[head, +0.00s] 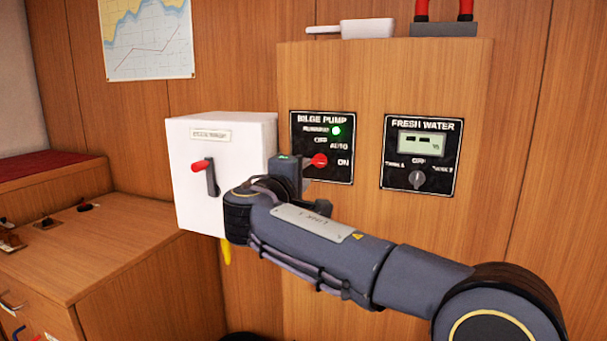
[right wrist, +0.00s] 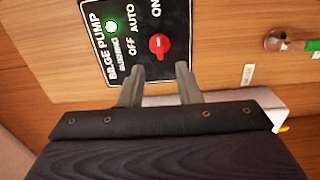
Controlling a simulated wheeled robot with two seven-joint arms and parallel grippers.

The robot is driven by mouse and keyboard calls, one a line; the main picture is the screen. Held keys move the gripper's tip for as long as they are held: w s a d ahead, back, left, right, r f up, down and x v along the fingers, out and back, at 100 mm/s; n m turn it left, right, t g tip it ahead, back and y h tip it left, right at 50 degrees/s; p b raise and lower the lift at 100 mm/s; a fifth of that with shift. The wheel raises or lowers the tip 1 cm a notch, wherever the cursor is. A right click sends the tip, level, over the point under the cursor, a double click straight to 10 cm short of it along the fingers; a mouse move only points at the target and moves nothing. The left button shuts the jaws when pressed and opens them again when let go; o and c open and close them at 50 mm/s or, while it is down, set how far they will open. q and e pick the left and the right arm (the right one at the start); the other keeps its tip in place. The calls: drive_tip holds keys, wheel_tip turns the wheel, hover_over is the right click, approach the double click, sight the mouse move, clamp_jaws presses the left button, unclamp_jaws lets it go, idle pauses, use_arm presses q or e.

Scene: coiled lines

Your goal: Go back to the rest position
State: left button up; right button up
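My right gripper (head: 308,186) is in front of the bilge pump panel (head: 323,146), close to its red knob (head: 319,160). In the right wrist view, its two fingers (right wrist: 158,88) stand apart with nothing between them. The red knob (right wrist: 160,46) is beyond the fingertips, with a visible gap. The knob's pale mark seems to face the ON side. The green running light (head: 336,130) is lit. My right arm reaches across from the lower right. My left gripper is not in view.
A white box (head: 225,140) with a red-tipped lever (head: 202,166) stands left of the gripper. The fresh water panel (head: 418,155) is to the right. A wooden counter (head: 110,250) lies at left.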

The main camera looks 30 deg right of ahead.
drive_tip(key=s+d+f+m+g+y, duration=0.1)
drive_tip(key=s+d+f+g+y, duration=0.15)
drive_tip(key=s+f, duration=0.45)
drive_tip(key=s+d+f+m+g+y, duration=0.25)
drive_tip(key=s+f+y, duration=0.2)
drive_tip(key=f, duration=0.55)
drive_tip(key=s+a+f+m+g+y, duration=0.1)
drive_tip(key=s+a+f+m+y, duration=0.2)
drive_tip(key=s+a+f+y, duration=0.5)
drive_tip(key=s+a+f+m+y, duration=0.25)
drive_tip(key=s+a+f, duration=0.45)
drive_tip(key=s, duration=0.6)
use_arm(q)
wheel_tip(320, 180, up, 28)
drive_tip(key=p, duration=2.8)
use_arm(e)
wheel_tip(320, 180, up, 28)
drive_tip(key=shift+a+m, duration=0.25)
drive_tip(key=shift+m, duration=0.05)
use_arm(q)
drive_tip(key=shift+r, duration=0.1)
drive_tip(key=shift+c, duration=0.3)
use_arm(e)
drive_tip(key=shift+r, duration=0.1)
